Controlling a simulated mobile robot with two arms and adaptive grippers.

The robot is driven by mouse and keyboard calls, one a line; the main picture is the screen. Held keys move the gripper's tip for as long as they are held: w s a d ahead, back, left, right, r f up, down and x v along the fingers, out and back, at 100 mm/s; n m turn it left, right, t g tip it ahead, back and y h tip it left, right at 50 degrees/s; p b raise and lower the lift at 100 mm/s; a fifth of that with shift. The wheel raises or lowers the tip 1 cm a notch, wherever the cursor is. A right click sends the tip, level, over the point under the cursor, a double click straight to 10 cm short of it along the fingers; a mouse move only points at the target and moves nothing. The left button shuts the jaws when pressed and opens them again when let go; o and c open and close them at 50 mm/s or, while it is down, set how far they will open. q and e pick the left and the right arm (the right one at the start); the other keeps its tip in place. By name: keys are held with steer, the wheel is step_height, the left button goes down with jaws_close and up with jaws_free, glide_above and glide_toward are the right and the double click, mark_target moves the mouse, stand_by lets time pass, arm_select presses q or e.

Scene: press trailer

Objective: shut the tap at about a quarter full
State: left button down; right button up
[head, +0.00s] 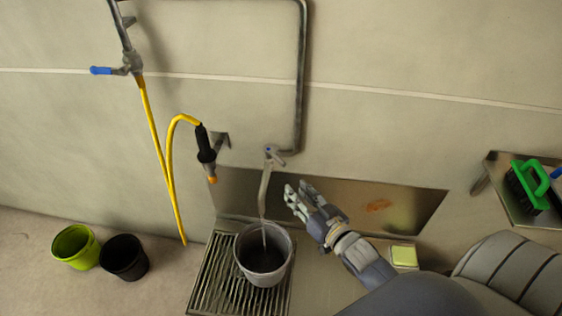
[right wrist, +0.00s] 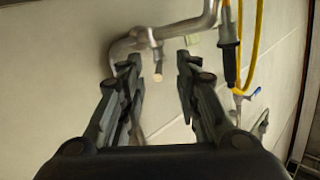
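The bucket's inside is dark, and I cannot tell the water level. My right gripper (head: 291,194) is right of the spout and below the tap, apart from both. In the right wrist view my right gripper (right wrist: 158,68) is open and empty, with the tap (right wrist: 155,50) beyond the gap between its fingers. My left gripper is out of view.
The bucket stands on a slatted grate (head: 215,276). A yellow hose (head: 155,130) with a black nozzle (head: 205,145) hangs left of the tap. Green (head: 75,247) and black (head: 124,257) buckets stand at left. A yellow sponge (head: 404,256) and green brush (head: 527,188) are at right.

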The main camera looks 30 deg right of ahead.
mark_target(281, 161)
steer(key=shift+t, duration=0.8)
steer(key=w, duration=0.3)
steer(key=w+r, duration=0.1)
steer(key=w, duration=0.3)
steer(key=w+r+p, duration=0.1)
steer(key=w, duration=0.3)
steer(key=shift+w+d, duration=0.15)
steer(key=shift+d, duration=0.1)
steer(key=shift+c, duration=0.3)
jaws_close()
